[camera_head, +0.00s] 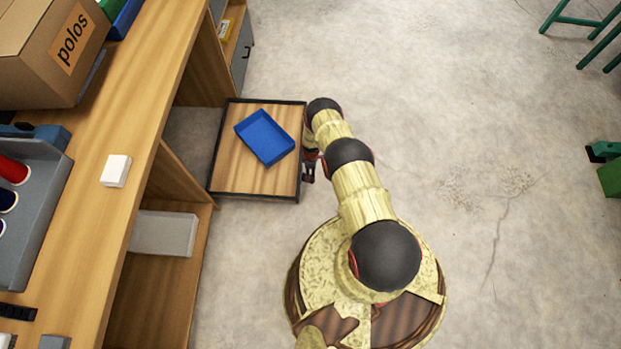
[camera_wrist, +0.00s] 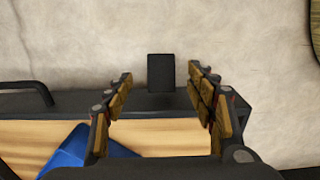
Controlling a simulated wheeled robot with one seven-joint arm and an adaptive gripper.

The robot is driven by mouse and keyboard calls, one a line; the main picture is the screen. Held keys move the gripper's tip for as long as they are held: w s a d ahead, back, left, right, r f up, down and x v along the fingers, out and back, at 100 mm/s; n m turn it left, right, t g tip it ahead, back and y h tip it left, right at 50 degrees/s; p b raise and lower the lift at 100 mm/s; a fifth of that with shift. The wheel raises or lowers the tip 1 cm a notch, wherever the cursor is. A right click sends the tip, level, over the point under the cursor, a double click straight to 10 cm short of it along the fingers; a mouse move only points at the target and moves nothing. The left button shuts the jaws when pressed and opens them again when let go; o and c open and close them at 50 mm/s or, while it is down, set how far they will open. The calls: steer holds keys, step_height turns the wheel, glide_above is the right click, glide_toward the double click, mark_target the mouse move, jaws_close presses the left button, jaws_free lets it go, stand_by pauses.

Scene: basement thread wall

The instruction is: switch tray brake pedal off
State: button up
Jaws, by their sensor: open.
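The pull-out tray (camera_head: 235,180) has a wooden floor and a dark rim. It extends from the workbench over the floor. In the wrist view a small black plate, which looks like the brake pedal (camera_wrist: 161,72), sticks out past the tray's dark edge (camera_wrist: 60,105). My gripper (camera_wrist: 160,77) is open and empty, with one finger on each side of the plate in the picture. I cannot tell whether it touches it. In the head view my gripper (camera_head: 309,178) is at the tray's right edge, partly under my arm, and the pedal is hidden there.
A blue bin (camera_head: 264,137) lies in the tray and partly shows in the wrist view (camera_wrist: 75,150). A black handle (camera_wrist: 30,90) is at the left in the wrist view. The workbench (camera_head: 140,130) stands left. The concrete floor (camera_head: 480,130) right of my arm is mostly clear.

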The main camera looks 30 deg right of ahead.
step_height(320, 180, down, 7)
steer(key=b, duration=0.3)
steer(key=shift+s+f, duration=0.1)
steer(key=shift+f, duration=0.05)
steer(key=shift+c, duration=0.3)
jaws_close()
stand_by(0.4)
